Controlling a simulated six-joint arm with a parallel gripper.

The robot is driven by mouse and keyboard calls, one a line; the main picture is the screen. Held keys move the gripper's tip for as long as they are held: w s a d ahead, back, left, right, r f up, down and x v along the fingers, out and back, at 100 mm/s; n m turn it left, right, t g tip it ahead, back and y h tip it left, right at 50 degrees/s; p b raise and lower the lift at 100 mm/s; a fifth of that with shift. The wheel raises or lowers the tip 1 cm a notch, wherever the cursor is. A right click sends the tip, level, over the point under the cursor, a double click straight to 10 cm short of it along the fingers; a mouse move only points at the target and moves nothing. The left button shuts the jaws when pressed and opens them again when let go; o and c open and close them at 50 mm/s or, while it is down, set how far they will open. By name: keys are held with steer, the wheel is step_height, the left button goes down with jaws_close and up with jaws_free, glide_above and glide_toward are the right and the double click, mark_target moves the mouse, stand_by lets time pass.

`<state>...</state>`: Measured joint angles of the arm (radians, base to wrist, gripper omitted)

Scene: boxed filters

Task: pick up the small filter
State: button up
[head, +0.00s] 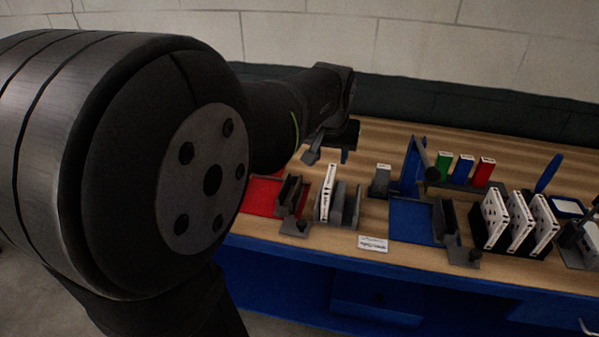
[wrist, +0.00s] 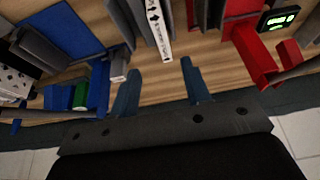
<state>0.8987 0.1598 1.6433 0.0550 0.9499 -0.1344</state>
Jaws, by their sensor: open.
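A slim white filter (head: 327,192) with black arrows on its edge stands upright beside grey holder plates on the bench. It also shows in the wrist view (wrist: 158,28), at the top centre. Several white filters (head: 518,222) with dark holes stand in a black rack at the right. The frames do not show for certain which one is the small filter. My gripper (head: 329,155) is open and empty above the back of the bench. In the wrist view its fingers (wrist: 159,66) are spread apart, with the arrow-marked filter ahead of the gap and not between them.
A red tray (head: 262,195) lies at the left and a blue tray (head: 410,222) at centre right. A grey block (head: 381,182) with a white top stands between them. Green, blue and red boxes (head: 464,168) stand behind. A white label (head: 373,244) lies near the front edge.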

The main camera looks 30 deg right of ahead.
mark_target(330, 177)
steer(key=x, duration=0.9)
steer(key=shift+w+x, duration=0.2)
steer(key=shift+x, duration=2.45)
steer(key=shift+f, duration=0.2)
jaws_close()
